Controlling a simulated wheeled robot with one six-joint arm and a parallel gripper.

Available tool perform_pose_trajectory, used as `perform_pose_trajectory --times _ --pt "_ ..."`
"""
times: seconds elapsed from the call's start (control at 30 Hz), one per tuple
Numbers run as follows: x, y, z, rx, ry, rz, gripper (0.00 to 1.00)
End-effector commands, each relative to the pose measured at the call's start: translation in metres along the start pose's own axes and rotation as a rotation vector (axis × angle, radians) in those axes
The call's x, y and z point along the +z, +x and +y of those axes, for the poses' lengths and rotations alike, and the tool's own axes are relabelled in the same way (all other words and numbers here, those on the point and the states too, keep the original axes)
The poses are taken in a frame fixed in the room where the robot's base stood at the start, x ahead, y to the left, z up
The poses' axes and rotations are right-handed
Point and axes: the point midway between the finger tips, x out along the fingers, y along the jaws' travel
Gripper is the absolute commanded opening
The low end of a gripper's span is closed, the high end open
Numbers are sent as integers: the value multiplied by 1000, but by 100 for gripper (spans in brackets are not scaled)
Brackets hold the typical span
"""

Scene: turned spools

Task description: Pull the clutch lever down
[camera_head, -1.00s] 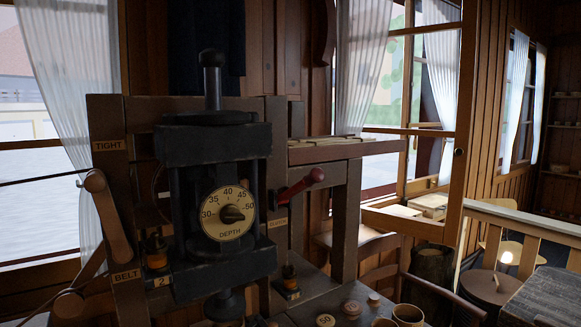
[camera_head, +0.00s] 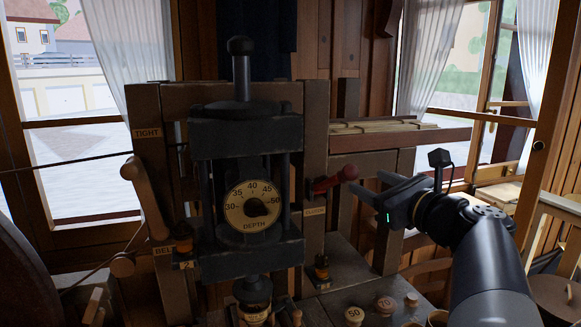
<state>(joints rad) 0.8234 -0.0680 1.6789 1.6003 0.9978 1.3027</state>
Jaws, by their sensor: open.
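The clutch lever (camera_head: 332,181) is a short dark arm with a red knob, on the wooden post right of the depth dial. It points right and slightly up. A small label (camera_head: 315,212) that seems to read CLUTCH is on the post below it. My gripper (camera_head: 384,194) is to the right of the red knob and slightly lower, with its fingers pointing left towards it. It is open, with nothing seen between the fingers. A gap shows between the fingers and the knob in the picture; the depth between them is hard to tell.
The black press with the DEPTH dial (camera_head: 252,206) stands left of the lever. A wooden belt lever (camera_head: 147,197) is further left. A shelf (camera_head: 400,137) runs behind and above my gripper. Numbered spools (camera_head: 355,315) stand on the bench below.

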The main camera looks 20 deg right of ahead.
Motion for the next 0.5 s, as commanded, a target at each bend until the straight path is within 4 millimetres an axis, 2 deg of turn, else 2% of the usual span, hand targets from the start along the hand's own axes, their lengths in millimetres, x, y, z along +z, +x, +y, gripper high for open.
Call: perform_pose_trajectory --times 0.3,0.5 --pt "2 58 2 7 2 2 53" --pt "0 85 1 5 -1 2 53"
